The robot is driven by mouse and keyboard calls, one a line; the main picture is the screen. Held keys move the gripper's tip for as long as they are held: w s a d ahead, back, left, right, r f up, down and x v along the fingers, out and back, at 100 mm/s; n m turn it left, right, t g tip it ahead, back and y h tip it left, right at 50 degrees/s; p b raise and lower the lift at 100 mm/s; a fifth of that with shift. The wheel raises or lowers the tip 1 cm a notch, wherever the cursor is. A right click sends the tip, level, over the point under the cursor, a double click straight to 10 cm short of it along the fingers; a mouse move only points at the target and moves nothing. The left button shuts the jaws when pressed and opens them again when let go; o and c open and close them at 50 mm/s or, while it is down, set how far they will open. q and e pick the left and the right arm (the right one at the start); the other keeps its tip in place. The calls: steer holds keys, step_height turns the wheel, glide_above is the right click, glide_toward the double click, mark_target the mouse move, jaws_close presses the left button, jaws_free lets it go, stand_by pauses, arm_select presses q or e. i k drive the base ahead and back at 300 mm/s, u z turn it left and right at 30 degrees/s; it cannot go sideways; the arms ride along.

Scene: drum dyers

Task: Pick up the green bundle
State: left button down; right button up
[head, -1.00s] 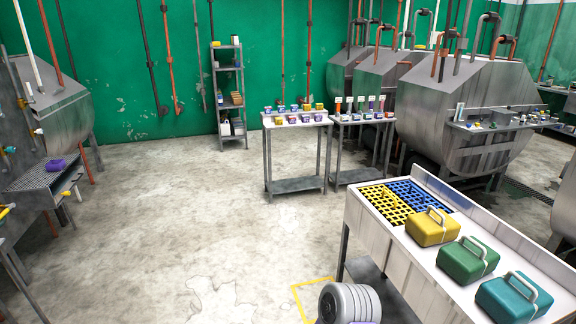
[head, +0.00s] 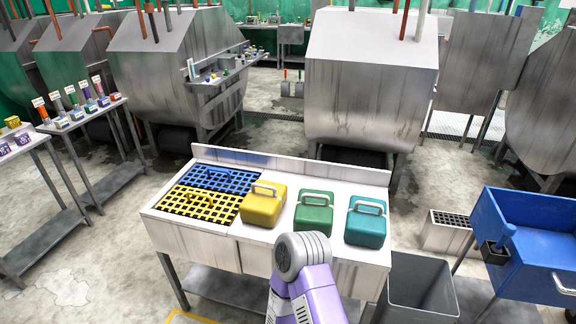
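The green bundle (head: 314,212) is a rounded block with a pale handle on top. It stands on the white bench (head: 206,239), between a yellow bundle (head: 263,204) on its left and a teal bundle (head: 366,222) on its right. A grey and purple link of my own arm shows at the bottom centre, in front of the bench and just below the green bundle. Neither of my grippers can be seen in the head view.
Blue and yellow grids (head: 203,195) fill the bench's left end. A grey bin (head: 420,285) stands at its right front, with a blue cart (head: 530,240) further right. Large metal drums (head: 372,80) stand behind. Open floor lies at the lower left.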

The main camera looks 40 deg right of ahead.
mark_target(314, 209)
steer(key=z, duration=1.05)
steer(key=i, duration=0.95)
steer(key=z, duration=0.65)
